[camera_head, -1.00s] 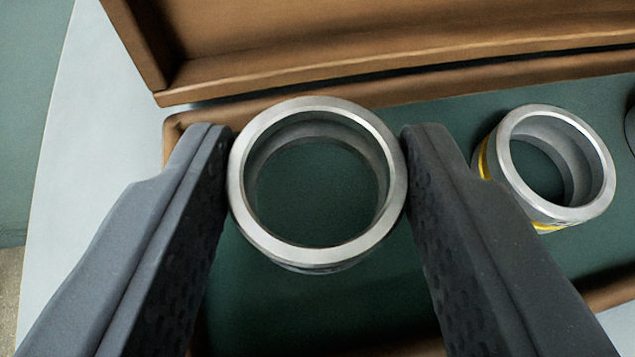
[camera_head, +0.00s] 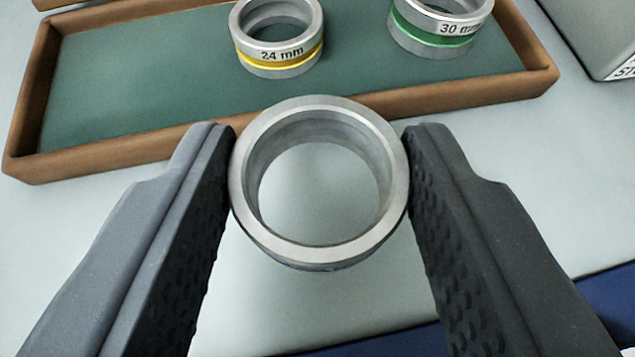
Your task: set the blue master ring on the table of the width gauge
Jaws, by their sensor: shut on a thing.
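My gripper (camera_head: 320,180) is shut on a steel ring (camera_head: 320,253), one finger on each side of it. I look down through the ring's open bore at the pale table. A thin dark bluish edge shows low on its front, but most of its outer band is hidden, so its colour is hard to tell. The ring is held in front of the wooden tray, over the light grey surface. The width gauge is not clearly identifiable in view.
The wooden tray (camera_head: 300,113) with a green lining lies behind. It holds a yellow-banded ring marked 24 mm (camera_head: 277,52) and a green-banded ring marked 30 mm (camera_head: 440,35). A grey box (camera_head: 595,35) stands at the far right. A dark blue area (camera_head: 610,300) lies at the lower right.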

